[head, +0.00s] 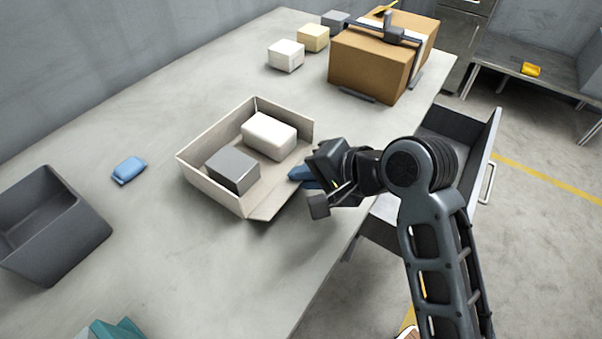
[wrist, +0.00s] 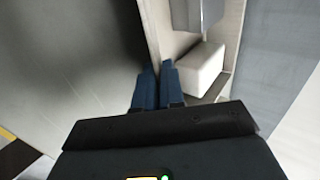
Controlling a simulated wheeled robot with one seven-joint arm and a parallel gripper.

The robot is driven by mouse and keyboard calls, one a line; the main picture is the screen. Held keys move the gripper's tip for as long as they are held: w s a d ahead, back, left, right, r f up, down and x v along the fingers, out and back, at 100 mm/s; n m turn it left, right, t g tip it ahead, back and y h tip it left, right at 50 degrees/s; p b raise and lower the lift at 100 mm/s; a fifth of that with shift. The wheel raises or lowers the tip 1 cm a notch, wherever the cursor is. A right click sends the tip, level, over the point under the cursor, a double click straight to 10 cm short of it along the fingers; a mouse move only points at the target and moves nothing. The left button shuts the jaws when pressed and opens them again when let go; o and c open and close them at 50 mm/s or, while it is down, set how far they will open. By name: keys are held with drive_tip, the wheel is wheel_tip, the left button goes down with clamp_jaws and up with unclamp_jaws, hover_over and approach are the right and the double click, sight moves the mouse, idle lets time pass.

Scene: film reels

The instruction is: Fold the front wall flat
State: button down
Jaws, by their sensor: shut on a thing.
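The open cardboard box (head: 190,172) stands on the table with its back and left walls upright. Its front wall (head: 275,205), on the side towards my arm, leans outward and down; my gripper hides part of it. A grey block (head: 232,170) and a white block (head: 268,136) lie inside the box. My gripper (head: 302,176) is at the front wall's right part, its blue fingers shut on it. In the wrist view the fingers (wrist: 158,88) are close together on the wall's thin edge (wrist: 150,35), with the white block (wrist: 195,72) to their right.
A dark grey bin (head: 75,240) and a blue packet (head: 129,169) lie to the left. Small blocks (head: 286,55) and a large brown carton (head: 370,65) stand at the back. An open drawer (head: 440,150) is at the table's right edge. The table left of the box is mostly clear.

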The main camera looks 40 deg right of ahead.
drive_tip(key=shift+s+d+f+t+y+b, duration=0.1)
drive_tip(key=shift+s+f+t+y+b, duration=0.15)
drive_tip(key=shift+t+b, duration=0.3)
drive_tip(key=shift+s+f+t+y+b, duration=0.1)
drive_tip(key=shift+f+t+y+b, duration=0.05)
drive_tip(key=shift+f+t+b, duration=0.3)
drive_tip(key=shift+r, duration=0.15)
drive_tip(key=c, duration=1.3)
unclamp_jaws()
drive_tip(key=v, duration=0.7)
drive_tip(key=shift+s+d+r, duration=0.1)
drive_tip(key=shift+s, duration=0.3)
